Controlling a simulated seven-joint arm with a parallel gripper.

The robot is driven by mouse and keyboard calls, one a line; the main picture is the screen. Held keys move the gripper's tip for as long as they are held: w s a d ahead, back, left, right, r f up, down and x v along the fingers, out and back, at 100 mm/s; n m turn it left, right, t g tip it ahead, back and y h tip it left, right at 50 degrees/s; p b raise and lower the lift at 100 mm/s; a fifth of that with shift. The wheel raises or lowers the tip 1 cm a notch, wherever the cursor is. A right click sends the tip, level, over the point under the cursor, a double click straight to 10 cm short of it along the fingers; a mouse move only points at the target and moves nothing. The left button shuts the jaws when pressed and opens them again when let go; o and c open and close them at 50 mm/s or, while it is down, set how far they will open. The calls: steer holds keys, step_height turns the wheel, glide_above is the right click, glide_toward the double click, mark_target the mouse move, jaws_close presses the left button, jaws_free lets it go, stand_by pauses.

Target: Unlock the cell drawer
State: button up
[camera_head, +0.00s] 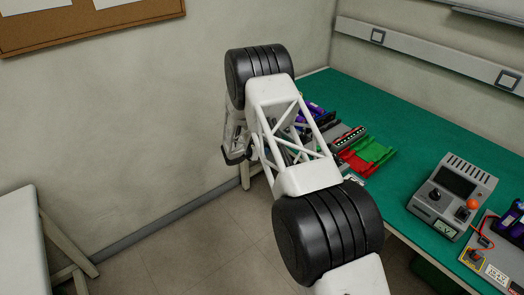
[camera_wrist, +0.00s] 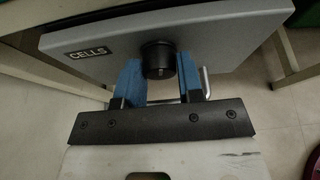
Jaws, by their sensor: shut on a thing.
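In the wrist view, the grey front of the cell drawer (camera_wrist: 105,40) carries a black label reading CELLS. A round black knob or lock (camera_wrist: 158,58) stands out from the drawer front. My gripper (camera_wrist: 160,72) has its two blue fingers on either side of this black knob, shut on it. A thin metal bar handle (camera_wrist: 206,82) shows just right of the fingers, partly hidden. In the head view my arm covers the drawer, and only part of my gripper (camera_head: 236,150) shows beyond the arm, left of the bench.
A green-topped bench (camera_head: 400,120) runs along the wall. On it are red and green trays (camera_head: 368,155), a grey device with a screen (camera_head: 452,195), and purple cells (camera_head: 510,222) at the right edge. A white table (camera_head: 20,225) stands at left. The floor between is clear.

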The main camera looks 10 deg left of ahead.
steer(key=shift+s+d+f+m+t+y, duration=0.1)
steer(key=shift+m+t+y, duration=0.4)
steer(key=shift+m+t, duration=1)
steer(key=shift+s+d+f+m+t+y, duration=0.1)
steer(key=shift+m+t+y, duration=0.5)
steer(key=shift+m, duration=1.85)
steer(key=shift+d+m+t+y, duration=0.1)
steer(key=shift+m+t+y, duration=0.3)
steer(key=shift+m+t, duration=1.15)
steer(key=shift+m+g, duration=0.4)
steer(key=shift+g, duration=0.05)
steer(key=o, duration=0.9)
steer(key=shift+a, duration=0.1)
steer(key=shift+v, duration=3.9)
